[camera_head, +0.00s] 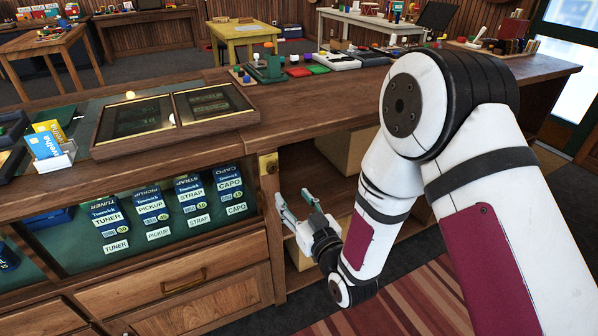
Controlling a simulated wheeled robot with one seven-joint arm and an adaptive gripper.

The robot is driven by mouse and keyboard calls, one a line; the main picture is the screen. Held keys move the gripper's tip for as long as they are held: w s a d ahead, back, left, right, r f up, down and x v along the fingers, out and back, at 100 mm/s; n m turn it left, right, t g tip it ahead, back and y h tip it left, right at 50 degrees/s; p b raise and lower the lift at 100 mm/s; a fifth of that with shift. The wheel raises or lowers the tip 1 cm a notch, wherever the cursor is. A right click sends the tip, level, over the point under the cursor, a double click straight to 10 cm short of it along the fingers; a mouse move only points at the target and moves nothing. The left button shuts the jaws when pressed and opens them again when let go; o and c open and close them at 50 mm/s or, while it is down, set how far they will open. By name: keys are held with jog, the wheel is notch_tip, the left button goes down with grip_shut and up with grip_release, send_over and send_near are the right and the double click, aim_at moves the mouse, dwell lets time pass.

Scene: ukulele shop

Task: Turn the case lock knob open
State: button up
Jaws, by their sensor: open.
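The case lock knob (271,163) is a small brass fitting on the upright post at the right end of the glass-fronted display section of the counter. Its turn position is too small to tell. My gripper (285,203) is open and empty, just below and slightly right of the knob, in front of the open shelf bay. It looks apart from the knob, though the exact gap in depth cannot be told. The display case (62,205) holds several labelled accessory boxes on green lining.
A framed display box (176,140) and a card holder (52,165) stand on the counter top (225,75). Wooden drawers (172,283) lie below the case. A cardboard box (370,150) sits in the shelf bay. The striped rug (395,305) in front is clear.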

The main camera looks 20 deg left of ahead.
aim_at(273, 169)
jog(key=x, duration=1.3)
jog(key=shift+w+a+b, duration=0.2)
jog(key=shift+w+b, duration=0.05)
jog(key=shift+b, duration=0.15)
grip_shut()
